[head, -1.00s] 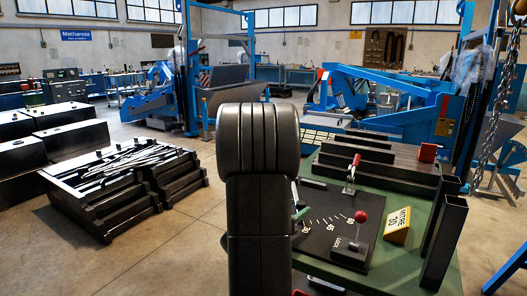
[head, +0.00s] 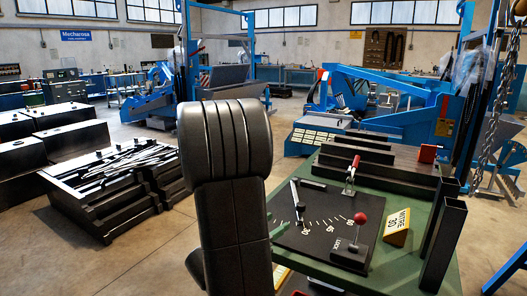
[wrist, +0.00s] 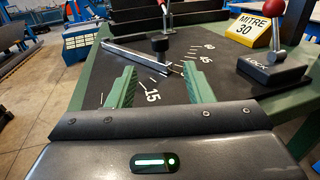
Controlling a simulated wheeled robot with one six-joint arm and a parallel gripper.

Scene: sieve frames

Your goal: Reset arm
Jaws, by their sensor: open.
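My gripper (wrist: 159,90) is open in the wrist view, with two green fingers apart and nothing between them. It is over the black scale plate (wrist: 168,88), which also shows in the head view (head: 318,243). A silver pointer bar (wrist: 128,54) with a black knob (wrist: 160,44) lies just beyond the fingertips. A yellow sign (head: 397,227) reads MITRE 30.
The fixture stands on a green table (head: 395,264). A clamp with a red tip (head: 351,174) and dark steel bars (head: 380,168) stand behind the plate. Upright dark tubes (head: 442,240) stand at the right. A rack of rods (head: 125,165) stands left on open floor.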

